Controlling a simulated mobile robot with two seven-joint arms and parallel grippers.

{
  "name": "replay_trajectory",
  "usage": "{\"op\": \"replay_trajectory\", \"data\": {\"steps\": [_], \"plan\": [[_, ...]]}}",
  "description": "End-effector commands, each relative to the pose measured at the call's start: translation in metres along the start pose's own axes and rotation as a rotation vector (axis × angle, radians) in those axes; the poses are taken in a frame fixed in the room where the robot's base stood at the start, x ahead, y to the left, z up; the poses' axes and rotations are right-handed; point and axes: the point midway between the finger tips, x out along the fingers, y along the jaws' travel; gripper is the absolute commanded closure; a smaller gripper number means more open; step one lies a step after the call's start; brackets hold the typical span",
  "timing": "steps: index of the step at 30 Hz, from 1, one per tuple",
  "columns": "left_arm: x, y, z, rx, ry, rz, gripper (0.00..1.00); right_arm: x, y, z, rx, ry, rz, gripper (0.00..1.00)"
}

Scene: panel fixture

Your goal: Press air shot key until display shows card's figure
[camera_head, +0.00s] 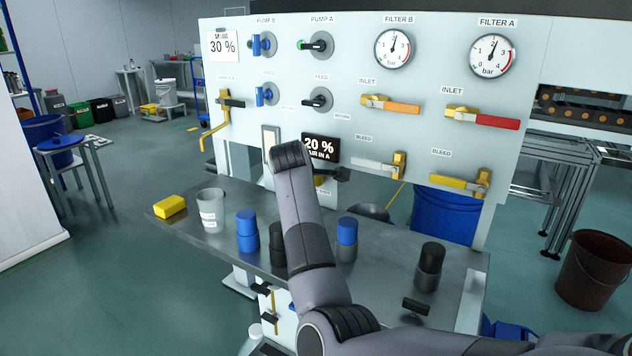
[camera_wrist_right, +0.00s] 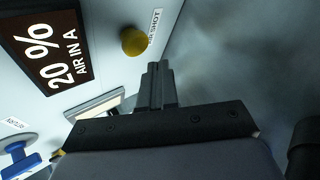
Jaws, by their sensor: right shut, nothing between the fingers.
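The card (camera_head: 222,46) hangs at the panel's upper left and reads 30 %. The dark display (camera_head: 320,148) reads "20 % AIR IN A"; it also shows in the right wrist view (camera_wrist_right: 45,50). The air shot key is a round yellow button (camera_wrist_right: 135,41) beside its "SHOT" label in the right wrist view. My right gripper (camera_head: 342,174) is just below the display, shut and empty. In the right wrist view its fingertips (camera_wrist_right: 157,68) are near the key, seemingly apart from it. My left gripper is not in view.
The panel (camera_head: 350,75) carries gauges, valve handles and pump switches. On the metal table (camera_head: 205,240) stand a yellow sponge-like block (camera_head: 170,206), a grey cup (camera_head: 210,205) and several blue or black capped cylinders. A brown bucket (camera_head: 592,272) stands at the right.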

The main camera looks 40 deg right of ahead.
Motion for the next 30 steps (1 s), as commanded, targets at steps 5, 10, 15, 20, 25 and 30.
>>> {"op": "replay_trajectory", "data": {"steps": [5, 10, 15, 20, 25, 30], "plan": [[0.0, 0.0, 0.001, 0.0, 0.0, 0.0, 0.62, -0.013, -0.011, -0.01, 0.0, 0.003, -0.002, 1.0], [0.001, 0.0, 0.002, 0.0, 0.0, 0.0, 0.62, -0.024, -0.018, -0.018, 0.0, 0.003, -0.002, 1.0], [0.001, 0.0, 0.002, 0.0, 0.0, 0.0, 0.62, -0.028, -0.021, -0.02, 0.001, 0.001, -0.002, 1.0], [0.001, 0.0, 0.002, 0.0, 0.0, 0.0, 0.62, -0.028, -0.021, -0.02, 0.0, 0.0, -0.002, 1.0], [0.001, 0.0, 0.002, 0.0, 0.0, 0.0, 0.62, -0.028, -0.021, -0.02, 0.0, 0.001, -0.002, 1.0], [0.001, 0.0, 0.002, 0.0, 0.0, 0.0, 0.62, -0.028, -0.021, -0.02, 0.0, 0.001, -0.001, 1.0]]}}
